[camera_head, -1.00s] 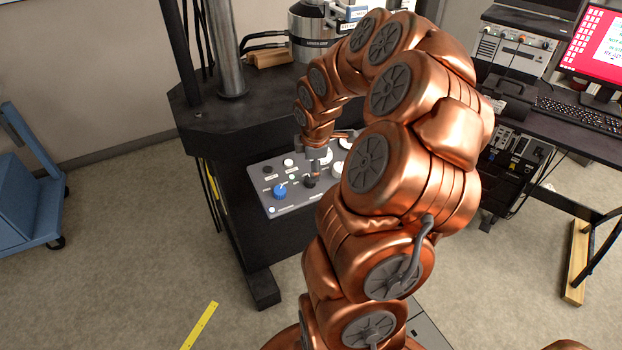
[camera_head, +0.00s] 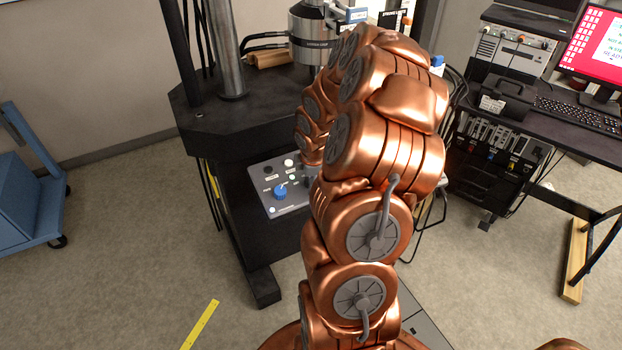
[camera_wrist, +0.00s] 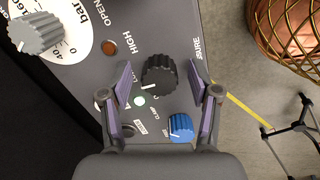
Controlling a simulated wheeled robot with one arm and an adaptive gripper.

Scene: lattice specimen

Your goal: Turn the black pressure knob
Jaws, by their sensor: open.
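The black pressure knob (camera_wrist: 158,77) has a ribbed side and a white pointer line, and it sits on the grey control panel (camera_wrist: 140,20). In the wrist view it lies between the two purple-padded fingers of my gripper (camera_wrist: 160,66). The gripper is open, with a gap visible on each side of the knob. I cannot tell how far above the panel the fingertips are. In the head view the panel (camera_head: 293,207) shows at the front of the black machine; my copper arm hides its right part and the gripper.
A blue knob (camera_wrist: 181,127) sits close below the black knob in the wrist view. A grey knob (camera_wrist: 36,33) on a white bar dial is at upper left. A wire basket (camera_wrist: 290,35) shows at upper right.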

